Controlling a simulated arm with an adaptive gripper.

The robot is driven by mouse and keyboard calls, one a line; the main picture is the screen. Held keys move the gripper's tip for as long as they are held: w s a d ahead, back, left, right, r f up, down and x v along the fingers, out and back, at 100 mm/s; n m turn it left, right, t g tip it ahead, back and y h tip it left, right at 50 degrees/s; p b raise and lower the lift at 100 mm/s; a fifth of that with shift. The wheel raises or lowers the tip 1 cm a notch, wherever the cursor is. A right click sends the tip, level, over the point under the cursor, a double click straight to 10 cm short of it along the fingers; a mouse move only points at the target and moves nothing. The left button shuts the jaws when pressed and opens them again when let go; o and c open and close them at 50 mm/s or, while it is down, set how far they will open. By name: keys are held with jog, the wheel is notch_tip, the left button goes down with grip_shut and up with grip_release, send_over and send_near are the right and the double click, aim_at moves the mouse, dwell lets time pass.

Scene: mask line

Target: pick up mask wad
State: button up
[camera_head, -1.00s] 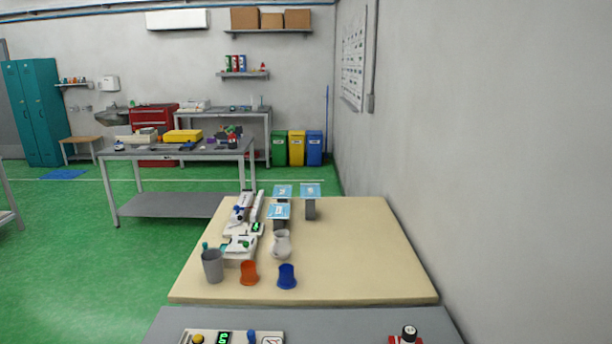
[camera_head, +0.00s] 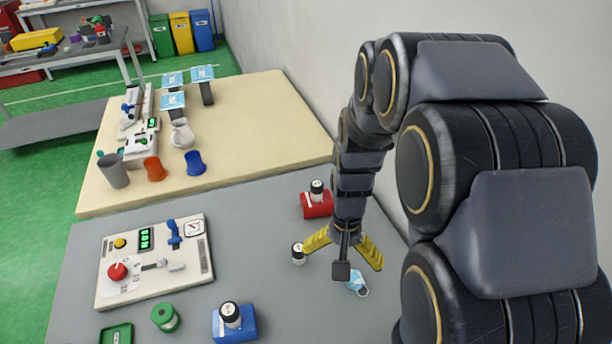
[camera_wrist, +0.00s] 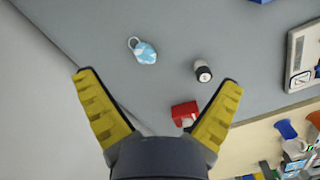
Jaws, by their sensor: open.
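The mask wad (camera_head: 358,284) is a small crumpled light-blue and white bundle on the grey table, partly behind my gripper in the head view. In the wrist view the mask wad (camera_wrist: 144,52) lies beyond my fingertips, slightly left of centre, with a white ear loop sticking out. My gripper (camera_head: 344,254) is open and empty, its yellow fingers spread wide above the table. It also shows in the wrist view (camera_wrist: 158,84). The mask is apart from both fingers.
A black-and-white bottle (camera_head: 298,254) stands close to the left finger in the head view. A red block with a bottle (camera_head: 317,204) sits behind. A control panel (camera_head: 155,262), a green spool (camera_head: 165,318) and a blue block (camera_head: 235,325) lie left. A wall is at right.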

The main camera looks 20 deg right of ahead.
aim_at(354, 274)
jog(key=w+d+f+m, duration=0.1)
jog(key=d+f, duration=0.1)
jog(key=f, duration=0.1)
jog(key=w+d+f+m, duration=0.1)
jog(key=d+f, duration=0.1)
jog(key=f, duration=0.2)
jog(key=w+d+f+m, duration=0.1)
jog(key=d+f+m, duration=0.1)
jog(key=d+f, duration=0.1)
jog(key=shift+w+f+t, duration=0.3)
jog(key=shift+w+f, duration=0.1)
jog(key=shift+f, duration=0.25)
jog(key=shift+w+a+f, duration=0.1)
jog(key=shift+w+f, duration=0.05)
jog(key=shift+f, duration=1.75)
jog(key=shift+w+a+f, duration=0.1)
jog(key=shift+w+f, duration=0.05)
jog(key=shift+f, duration=1.7)
jog(key=c, duration=0.8)
